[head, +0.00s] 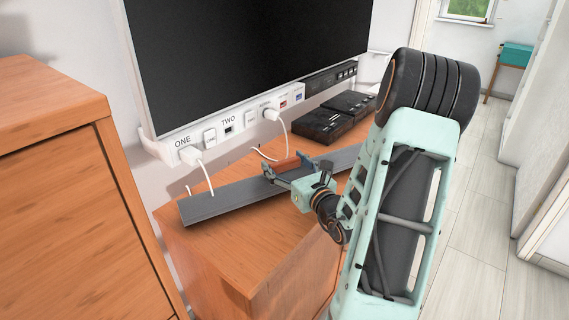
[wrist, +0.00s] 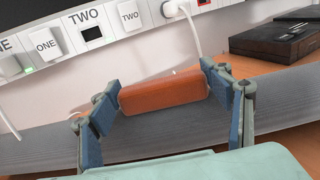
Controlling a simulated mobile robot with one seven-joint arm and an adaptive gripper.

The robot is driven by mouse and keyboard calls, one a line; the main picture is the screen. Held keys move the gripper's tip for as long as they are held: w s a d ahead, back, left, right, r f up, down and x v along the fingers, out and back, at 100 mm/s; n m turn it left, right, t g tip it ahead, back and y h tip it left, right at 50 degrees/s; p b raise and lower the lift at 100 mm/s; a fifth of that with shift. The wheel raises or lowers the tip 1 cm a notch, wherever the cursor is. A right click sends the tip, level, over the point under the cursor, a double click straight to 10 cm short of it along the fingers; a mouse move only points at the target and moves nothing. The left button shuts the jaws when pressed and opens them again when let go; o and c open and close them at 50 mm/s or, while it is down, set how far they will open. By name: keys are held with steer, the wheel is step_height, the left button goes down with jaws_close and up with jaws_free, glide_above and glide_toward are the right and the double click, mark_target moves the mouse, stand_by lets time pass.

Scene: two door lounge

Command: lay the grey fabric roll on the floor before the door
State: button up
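The grey fabric roll (head: 225,203) lies as a long, flat-looking grey strip across the wooden cabinet top, below the screen. It also crosses the wrist view (wrist: 45,148) from side to side. An orange-brown grip piece (wrist: 163,92) sits at the middle of the roll and appears to belong to it. My gripper (head: 286,166) is over the roll's middle, one fingertip at each end of this piece. In the wrist view both fingertips (wrist: 163,88) appear to touch it, so my gripper looks shut on it. My arm hides part of the roll's right end. No door is clearly visible.
The roll lies close to a white socket strip (head: 222,132) with plugged-in white cables. Black boxes (head: 328,122) stand at the back right of the cabinet (head: 240,245). A taller wooden cabinet (head: 50,180) is at left. Pale floor (head: 470,265) is clear at right.

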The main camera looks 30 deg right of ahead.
steer(key=o, duration=0.4)
